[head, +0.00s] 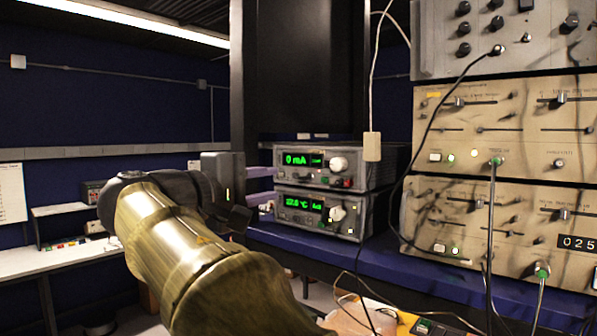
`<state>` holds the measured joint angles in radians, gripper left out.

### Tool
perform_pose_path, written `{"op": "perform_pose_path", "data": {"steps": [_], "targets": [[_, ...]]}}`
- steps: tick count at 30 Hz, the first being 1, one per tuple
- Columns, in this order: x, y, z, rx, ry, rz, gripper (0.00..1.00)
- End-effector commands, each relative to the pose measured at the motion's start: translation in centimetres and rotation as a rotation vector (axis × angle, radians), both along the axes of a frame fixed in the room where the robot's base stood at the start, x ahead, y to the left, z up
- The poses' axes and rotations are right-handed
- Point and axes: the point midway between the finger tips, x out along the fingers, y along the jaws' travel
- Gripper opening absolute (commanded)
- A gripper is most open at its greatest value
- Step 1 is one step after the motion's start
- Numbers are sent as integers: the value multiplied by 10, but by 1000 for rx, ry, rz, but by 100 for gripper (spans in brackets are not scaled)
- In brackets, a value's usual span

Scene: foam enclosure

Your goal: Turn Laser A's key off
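Two stacked grey instruments stand on the blue shelf right of my gripper. The upper instrument (310,166) has a green display reading 0 mA and a large white knob (338,164). The lower instrument (315,212) has a green display reading about 22 °C, a white knob and several lit buttons. Small controls sit below the displays; I cannot make out a key or read a Laser A label. My gripper (232,196) is dark and appears in front of the left side of the instruments. My own arm and wrist partly hide it, and its finger opening is unclear.
Beige instrument panels (500,215) with cables fill the right side. The blue shelf (330,255) runs below. A white bench (60,260) stands at left.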

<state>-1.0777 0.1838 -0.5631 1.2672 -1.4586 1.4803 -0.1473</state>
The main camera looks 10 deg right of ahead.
Motion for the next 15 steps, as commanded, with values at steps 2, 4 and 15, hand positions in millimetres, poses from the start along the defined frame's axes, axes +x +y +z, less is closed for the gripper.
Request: {"op": "perform_pose_path", "data": {"steps": [2, 4, 15], "targets": [[9, -13, 4, -2, 2, -4, 27], [16, -23, 4, -1, 2, -4, 27], [49, -68, 2, -1, 2, -1, 27]]}}
